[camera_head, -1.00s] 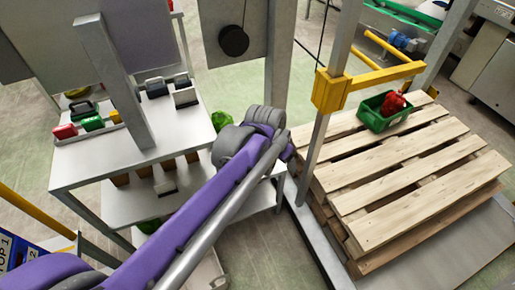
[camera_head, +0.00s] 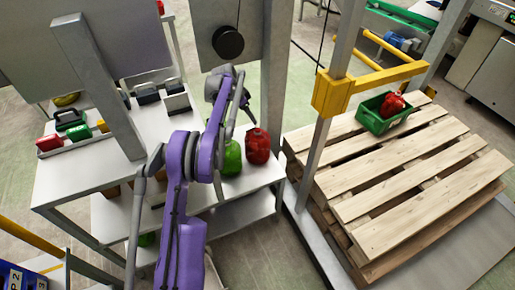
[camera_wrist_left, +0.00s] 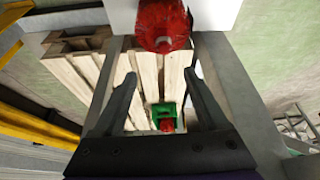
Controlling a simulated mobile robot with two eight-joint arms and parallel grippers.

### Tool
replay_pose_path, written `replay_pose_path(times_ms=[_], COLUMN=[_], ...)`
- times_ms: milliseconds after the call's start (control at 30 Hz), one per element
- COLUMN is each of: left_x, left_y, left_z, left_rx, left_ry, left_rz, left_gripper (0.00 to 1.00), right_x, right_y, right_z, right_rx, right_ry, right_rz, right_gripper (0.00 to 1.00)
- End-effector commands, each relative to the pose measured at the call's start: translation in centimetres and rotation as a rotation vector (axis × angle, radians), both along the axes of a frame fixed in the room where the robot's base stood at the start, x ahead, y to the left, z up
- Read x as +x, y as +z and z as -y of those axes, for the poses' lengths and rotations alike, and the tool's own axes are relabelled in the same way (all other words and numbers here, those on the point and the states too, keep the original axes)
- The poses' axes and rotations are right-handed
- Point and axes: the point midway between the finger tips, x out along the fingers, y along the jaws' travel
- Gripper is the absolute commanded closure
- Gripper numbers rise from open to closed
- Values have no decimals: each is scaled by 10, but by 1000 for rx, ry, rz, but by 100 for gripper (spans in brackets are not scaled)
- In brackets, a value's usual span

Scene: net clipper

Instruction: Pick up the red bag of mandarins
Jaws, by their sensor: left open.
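A second red bag (camera_head: 392,104) lies in a small green crate (camera_head: 371,121) on the pallet. My left gripper (camera_head: 243,112) is open and empty, just above and left of the red bag on the shelf. In the left wrist view the near red bag (camera_wrist_left: 163,25) is at the top, beyond the open fingers (camera_wrist_left: 160,74). The crate's red bag (camera_wrist_left: 166,124) shows lower, far behind the fingers. My right gripper is not in view.
The white table (camera_head: 75,178) holds small boxes. Grey panels and a post stand above it.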

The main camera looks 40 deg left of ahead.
Motion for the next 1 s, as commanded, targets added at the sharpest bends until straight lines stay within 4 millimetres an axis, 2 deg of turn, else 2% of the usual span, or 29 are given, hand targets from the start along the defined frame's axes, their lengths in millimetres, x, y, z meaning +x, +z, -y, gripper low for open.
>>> replay_pose_path(times_ms=[367,700,833,1000], left_x=[18,33,36,36], left_y=[-48,-90,-98,-99], left_z=[7,6,7,7], left_rx=[0,1,0,0], left_ry=[-1,0,1,1], left_rz=[0,0,0,0], left_gripper=[25,25,25,25], right_x=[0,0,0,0], right_y=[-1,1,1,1], right_z=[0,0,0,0], right_rx=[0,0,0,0], right_ry=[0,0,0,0], right_rz=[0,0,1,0], right_gripper=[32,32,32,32])
